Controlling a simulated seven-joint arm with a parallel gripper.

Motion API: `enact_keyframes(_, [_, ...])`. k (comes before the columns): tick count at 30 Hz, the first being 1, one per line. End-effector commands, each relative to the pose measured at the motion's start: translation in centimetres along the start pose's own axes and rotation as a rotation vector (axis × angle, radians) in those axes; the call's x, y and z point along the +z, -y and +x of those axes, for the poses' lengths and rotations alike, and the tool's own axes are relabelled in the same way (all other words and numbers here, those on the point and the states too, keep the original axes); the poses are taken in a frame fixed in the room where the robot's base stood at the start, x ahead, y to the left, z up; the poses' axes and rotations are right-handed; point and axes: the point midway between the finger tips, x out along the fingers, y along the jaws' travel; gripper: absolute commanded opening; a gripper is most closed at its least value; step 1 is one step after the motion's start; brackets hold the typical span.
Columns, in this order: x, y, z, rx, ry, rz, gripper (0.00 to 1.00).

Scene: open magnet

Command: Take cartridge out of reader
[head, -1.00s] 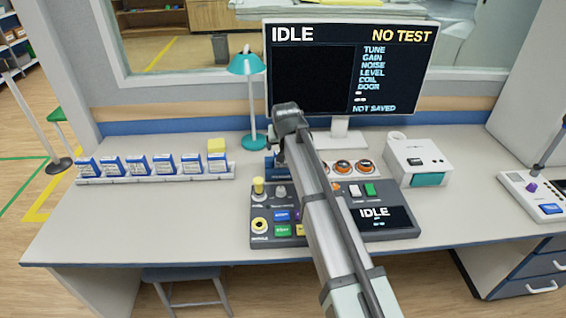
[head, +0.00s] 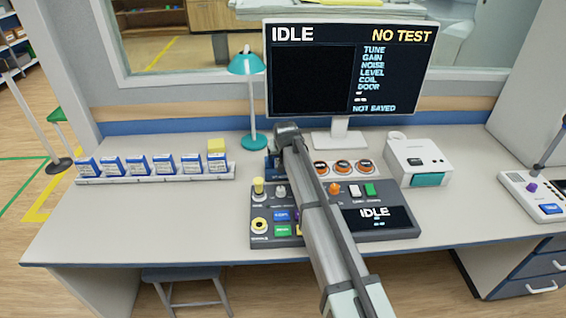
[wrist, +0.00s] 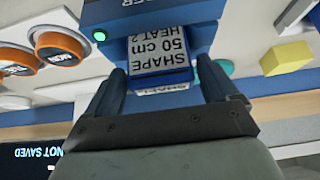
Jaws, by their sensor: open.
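The cartridge (wrist: 162,52) is a blue block with a white label reading "SHAPE 50 cm HEAT 2", upside down in the wrist view. It sits in the slot of the blue reader (wrist: 200,35), which shows a lit green light. My gripper (wrist: 162,72) is open, with one dark finger on each side of the cartridge's outer end. I cannot tell whether the fingers touch it. In the head view the reader (head: 271,163) is a small dark blue patch, mostly hidden behind my arm, and the cartridge cannot be made out.
A control console (head: 262,238) lies in front of the reader. Orange-ringed knobs (head: 343,168) and a white device (head: 420,160) are to the right. A teal lamp (head: 247,66) and monitor (head: 350,70) stand behind. A rack (head: 160,178) of blue-and-white cartridges is left.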

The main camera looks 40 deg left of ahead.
Motion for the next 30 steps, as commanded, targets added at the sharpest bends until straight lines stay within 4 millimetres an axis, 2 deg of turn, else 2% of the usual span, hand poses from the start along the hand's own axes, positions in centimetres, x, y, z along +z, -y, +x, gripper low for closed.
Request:
enact_keyframes(1, [-0.1,0.0,0.9,0.0,0.001,0.0,0.87])
enact_keyframes(5, [-0.1,0.0,2.3,0.0,0.0,0.0,0.87])
enact_keyframes(13, [0.0,0.0,2.5,0.0,0.0,0.0,0.86])
enact_keyframes(25, [0.0,0.0,2.5,0.0,0.0,0.0,0.48])
enact_keyframes(30, [0.0,0.0,2.5,0.0,-0.001,0.0,0.46])
